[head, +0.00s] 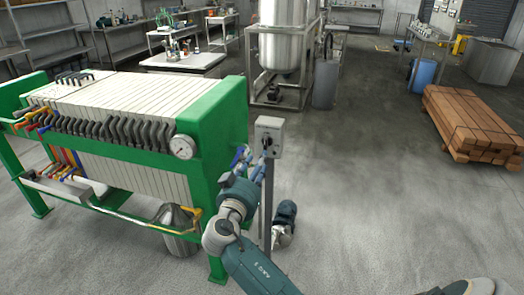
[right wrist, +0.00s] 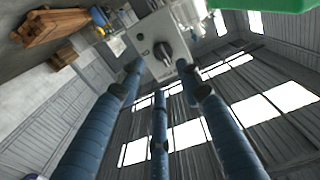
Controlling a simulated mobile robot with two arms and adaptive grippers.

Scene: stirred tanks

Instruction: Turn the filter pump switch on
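The filter pump switch is a light grey box (head: 270,125) on a thin post beside the green filter press. Its dark rotary knob (head: 266,143) shows on the face and also in the right wrist view (right wrist: 163,53). My right gripper (head: 252,162) is just in front of and below the box, its blue fingers pointing up at it. In the right wrist view the three fingers (right wrist: 160,82) are spread, with the knob ahead between the tips and apart from them. Nothing is held. The knob's exact setting is hard to read. My left gripper is not in view.
The green filter press (head: 212,130) with its pressure gauge (head: 182,147) stands close on the left. A small pump motor (head: 284,222) sits on the floor by the post. A steel tank (head: 283,40) stands behind. Stacked timber (head: 470,120) lies at right; the floor between is clear.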

